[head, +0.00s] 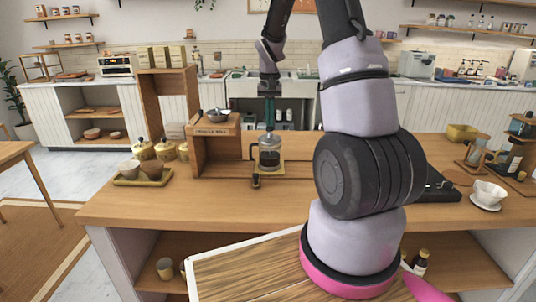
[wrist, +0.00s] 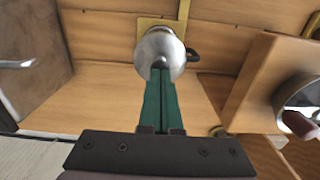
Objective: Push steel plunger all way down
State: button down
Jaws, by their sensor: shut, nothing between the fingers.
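In the wrist view the fingertips (wrist: 161,72) overlap the middle of the lid. They hide most of the plunger knob, and I cannot tell whether they touch it or how high the plunger sits.
A wooden cabinet (head: 222,153) with a steel bowl (head: 213,115) on top stands just left of the press. A tray (head: 127,181) with cups and several yellow canisters are farther left.

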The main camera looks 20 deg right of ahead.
notch_tip(320, 180, up, 8)
dwell(0.8)
jog(key=shift+s+f, duration=0.1)
dwell(0.3)
